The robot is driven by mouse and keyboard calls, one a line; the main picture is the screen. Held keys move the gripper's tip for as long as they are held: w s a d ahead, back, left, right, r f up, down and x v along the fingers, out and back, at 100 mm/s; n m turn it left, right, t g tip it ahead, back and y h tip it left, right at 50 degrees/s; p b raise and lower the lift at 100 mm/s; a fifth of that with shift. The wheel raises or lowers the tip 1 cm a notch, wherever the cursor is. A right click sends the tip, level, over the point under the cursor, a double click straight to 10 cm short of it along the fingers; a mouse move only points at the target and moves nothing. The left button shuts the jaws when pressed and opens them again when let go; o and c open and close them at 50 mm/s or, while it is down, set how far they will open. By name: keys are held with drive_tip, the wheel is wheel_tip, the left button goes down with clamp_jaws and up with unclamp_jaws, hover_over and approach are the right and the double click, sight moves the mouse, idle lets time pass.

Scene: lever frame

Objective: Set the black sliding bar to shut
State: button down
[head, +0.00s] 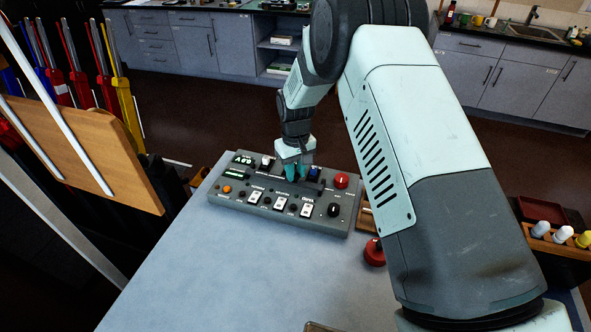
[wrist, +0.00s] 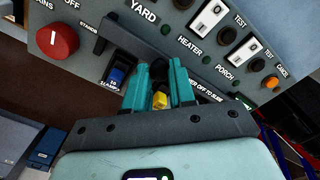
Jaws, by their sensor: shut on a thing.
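The black sliding bar (wrist: 135,37) runs lengthwise across the grey control panel (head: 229,202), and its middle is partly hidden by my gripper's fingers. It also shows in the head view (head: 274,178). My gripper (wrist: 161,78) has its two teal fingers closed on the bar near its middle. The gripper also shows in the head view (head: 298,173), pointing down at the panel's back part. A small yellow piece (wrist: 160,100) shows between the fingers; I cannot tell what it belongs to. A blue rocker switch (wrist: 116,77) sits beside the bar.
White rocker switches (head: 281,203) line the front. A separate red knob (head: 374,252) stands near my arm. The table (head: 230,270) is clear in front of the panel.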

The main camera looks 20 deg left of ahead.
drive_tip(key=shift+w, duration=1.8)
drive_tip(key=c, duration=0.9)
unclamp_jaws()
drive_tip(key=shift+c, duration=0.2)
wheel_tip(320, 180, up, 11)
